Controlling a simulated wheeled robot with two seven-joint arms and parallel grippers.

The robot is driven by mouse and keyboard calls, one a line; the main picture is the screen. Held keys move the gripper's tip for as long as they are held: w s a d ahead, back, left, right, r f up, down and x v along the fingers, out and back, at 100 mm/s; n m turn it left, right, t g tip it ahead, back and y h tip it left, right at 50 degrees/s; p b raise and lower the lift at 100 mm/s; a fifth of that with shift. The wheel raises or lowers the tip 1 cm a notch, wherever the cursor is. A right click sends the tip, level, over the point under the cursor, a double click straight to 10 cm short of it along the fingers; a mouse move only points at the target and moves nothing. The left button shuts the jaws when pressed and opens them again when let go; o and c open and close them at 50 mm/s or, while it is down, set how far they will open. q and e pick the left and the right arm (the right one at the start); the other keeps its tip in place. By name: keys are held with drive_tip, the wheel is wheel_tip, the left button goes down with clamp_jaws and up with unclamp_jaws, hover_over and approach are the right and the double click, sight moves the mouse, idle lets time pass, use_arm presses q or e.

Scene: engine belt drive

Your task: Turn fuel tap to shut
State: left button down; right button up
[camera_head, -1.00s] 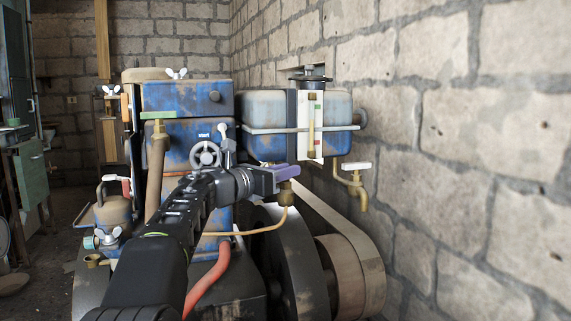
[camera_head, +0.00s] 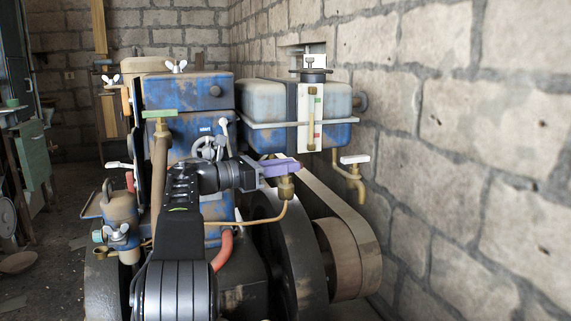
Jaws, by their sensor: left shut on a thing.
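The fuel tap (camera_head: 286,188) is a brass fitting below the tank, with a thin copper-coloured pipe curving down and left from it. A purple lever (camera_head: 281,168) sits across its top. My left gripper (camera_head: 263,172) comes in from the left and is shut on the lever; its fingertips are small and hard to make out against it. The gripper and wrist hide part of the engine behind. My right gripper is not in view.
The blue-and-white tank (camera_head: 273,103) with a level gauge stands above the tap. A belt (camera_head: 341,205) and dark flywheel (camera_head: 278,250) lie below it. A white-handled brass tap (camera_head: 355,178) is to the right, near the block wall (camera_head: 480,150).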

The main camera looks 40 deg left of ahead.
use_arm(q)
drive_tip(key=shift+r, duration=0.1)
drive_tip(key=c, duration=1.3)
unclamp_jaws()
drive_tip(key=v, duration=0.7)
drive_tip(key=shift+s+a, duration=0.2)
drive_tip(key=shift+s, duration=0.1)
drive_tip(key=shift+c, duration=0.4)
